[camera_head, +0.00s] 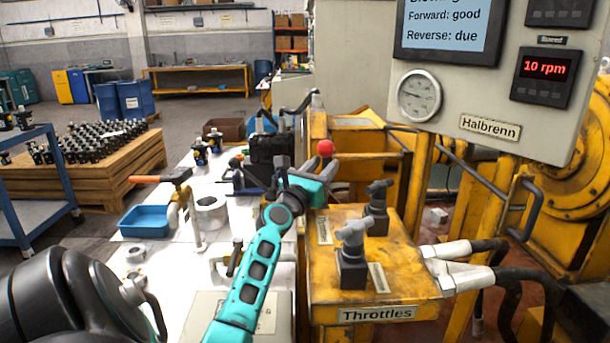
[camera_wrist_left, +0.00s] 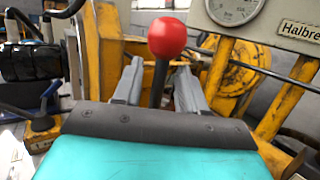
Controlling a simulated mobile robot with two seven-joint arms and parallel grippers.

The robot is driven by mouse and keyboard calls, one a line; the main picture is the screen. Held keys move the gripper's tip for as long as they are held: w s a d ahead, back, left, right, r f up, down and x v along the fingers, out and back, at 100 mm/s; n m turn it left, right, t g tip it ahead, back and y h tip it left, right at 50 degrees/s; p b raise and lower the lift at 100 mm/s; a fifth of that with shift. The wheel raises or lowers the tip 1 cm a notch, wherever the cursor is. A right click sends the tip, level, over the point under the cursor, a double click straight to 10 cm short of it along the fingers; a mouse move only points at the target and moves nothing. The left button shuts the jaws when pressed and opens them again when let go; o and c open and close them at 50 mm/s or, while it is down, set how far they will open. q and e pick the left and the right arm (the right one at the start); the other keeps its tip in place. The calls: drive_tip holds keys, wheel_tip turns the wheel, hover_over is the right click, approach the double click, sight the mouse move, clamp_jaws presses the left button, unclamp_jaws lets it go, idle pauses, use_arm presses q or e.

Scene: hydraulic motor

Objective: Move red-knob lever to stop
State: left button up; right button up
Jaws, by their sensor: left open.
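The lever's red knob (camera_head: 325,147) stands just beyond my left gripper (camera_head: 318,177) in the head view. In the left wrist view, the red knob (camera_wrist_left: 167,38) sits on a dark stem (camera_wrist_left: 159,82) that rises between the two grey fingers of my left gripper (camera_wrist_left: 157,85). The fingers are apart, with a gap visible on each side of the stem, and the knob is above the fingertips. The lever's base and any stop marking are hidden behind my gripper. My right gripper is not in view.
A white table (camera_head: 180,258) with a blue tray (camera_head: 145,220) and tools lies to the left. The Halbrenn panel (camera_head: 470,115) reads 10 rpm, "Forward: good" and "Reverse: due".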

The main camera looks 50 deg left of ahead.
use_arm(q)
drive_tip(key=s+d+p, duration=0.1)
drive_tip(key=s+d, duration=0.2)
drive_tip(key=s, duration=0.6)
drive_tip(key=shift+s, duration=0.2)
